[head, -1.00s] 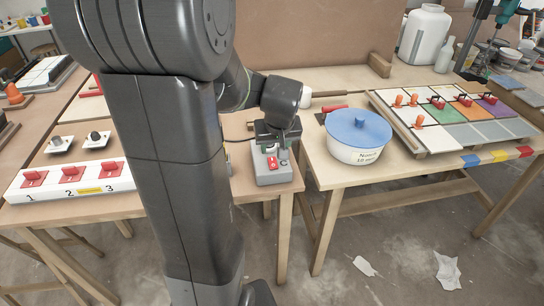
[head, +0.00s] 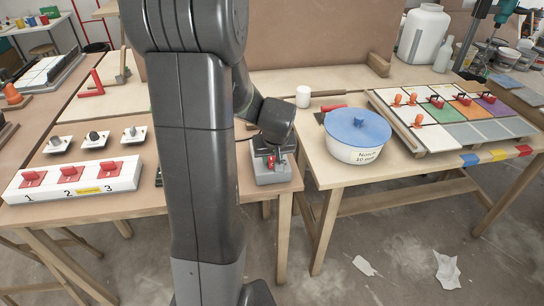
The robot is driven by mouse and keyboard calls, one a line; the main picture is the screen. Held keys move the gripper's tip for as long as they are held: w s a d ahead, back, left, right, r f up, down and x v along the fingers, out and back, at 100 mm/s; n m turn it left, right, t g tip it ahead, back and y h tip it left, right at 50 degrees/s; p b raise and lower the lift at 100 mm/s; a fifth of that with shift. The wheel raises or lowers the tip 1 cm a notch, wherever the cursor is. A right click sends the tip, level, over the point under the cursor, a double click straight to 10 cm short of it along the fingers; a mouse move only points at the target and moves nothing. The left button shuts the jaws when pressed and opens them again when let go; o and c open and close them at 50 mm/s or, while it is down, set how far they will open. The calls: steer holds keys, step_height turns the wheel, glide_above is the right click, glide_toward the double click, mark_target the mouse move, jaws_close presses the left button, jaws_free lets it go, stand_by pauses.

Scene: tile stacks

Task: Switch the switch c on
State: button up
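Switch c is a grey box (head: 270,175) with a small red toggle (head: 272,161) at the front right of the left table, just right of my arm. My gripper (head: 274,153) is directly over the box, pointing down at the red toggle. Its fingers are small and dark here, and whether they are open or touch the toggle is not clear. The letter on the box is hidden now. My arm column covers part of the table to the left.
A white panel (head: 72,180) with red switches 1, 2, 3 sits on the left. Several knob plates (head: 95,139) lie behind it. A blue-lidded pot (head: 358,134) stands on the right table beside a tile board (head: 455,118). A white cylinder (head: 303,97) stands at the back.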

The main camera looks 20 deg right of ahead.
mark_target(271, 159)
steer(key=c, duration=0.5)
steer(key=shift+o, duration=0.2)
steer(key=p, duration=0.1)
steer(key=g+p, duration=0.1)
steer(key=p, duration=0.1)
steer(key=shift+w+r, duration=0.2)
steer(key=shift+r, duration=0.1)
steer(key=shift+w+g+y+p, duration=0.2)
steer(key=shift+g+y+p, duration=0.1)
steer(key=shift+g+p, duration=0.7)
steer(key=shift+w+d+f+g+p, duration=0.2)
steer(key=shift+f+g+p, duration=0.15)
steer(key=shift+g+p, duration=0.4)
steer(key=o, duration=1)
steer(key=shift+r, duration=0.1)
step_height(271, 159, up, 14)
steer(key=shift+f, duration=0.2)
